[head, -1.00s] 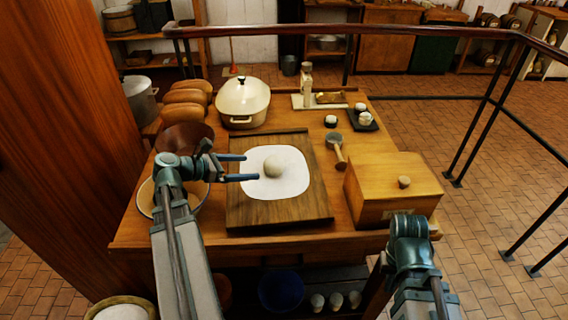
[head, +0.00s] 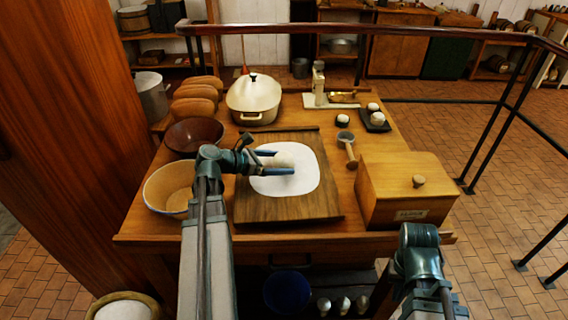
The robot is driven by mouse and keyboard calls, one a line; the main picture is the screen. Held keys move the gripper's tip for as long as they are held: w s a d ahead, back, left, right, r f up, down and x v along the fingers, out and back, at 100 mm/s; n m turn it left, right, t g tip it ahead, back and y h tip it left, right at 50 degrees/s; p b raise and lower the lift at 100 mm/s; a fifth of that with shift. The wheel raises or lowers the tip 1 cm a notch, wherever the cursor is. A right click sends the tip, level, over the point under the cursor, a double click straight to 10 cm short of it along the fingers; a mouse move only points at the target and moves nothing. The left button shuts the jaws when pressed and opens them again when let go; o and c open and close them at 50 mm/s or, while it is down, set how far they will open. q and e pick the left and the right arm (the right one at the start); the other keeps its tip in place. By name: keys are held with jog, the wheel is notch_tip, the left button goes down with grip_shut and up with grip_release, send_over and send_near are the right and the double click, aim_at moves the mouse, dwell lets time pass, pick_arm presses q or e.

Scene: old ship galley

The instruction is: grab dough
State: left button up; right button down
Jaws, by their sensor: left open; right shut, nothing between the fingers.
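The dough (head: 284,160) is a pale round ball on a white floured patch (head: 303,181) on the dark wooden board (head: 262,208). My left gripper (head: 292,163) is open, its two blue fingers pointing right. From the head view the fingers lie around or over the dough, and the near finger hides its lower edge. I cannot tell whether they touch it. My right arm stands at the lower right, in front of the wooden box; its gripper's fingers are not visible.
A cream lidded pot (head: 253,98) stands behind the board. A brown bowl (head: 193,136) and a cream bowl (head: 167,188) are at its left. A small sieve (head: 347,146) and a wooden box (head: 405,188) are at its right. Loaves (head: 195,92) lie at the back left.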

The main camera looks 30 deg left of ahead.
aim_at(292, 160)
pick_arm(q)
jog(key=x, duration=0.2)
jog(key=b+x, duration=0.1)
jog(key=x, duration=0.2)
jog(key=shift+w+a+r, duration=0.1)
jog(key=shift+w+r, duration=0.05)
jog(key=shift+r, duration=0.1)
jog(key=c, duration=1.5)
jog(key=shift+r, duration=0.1)
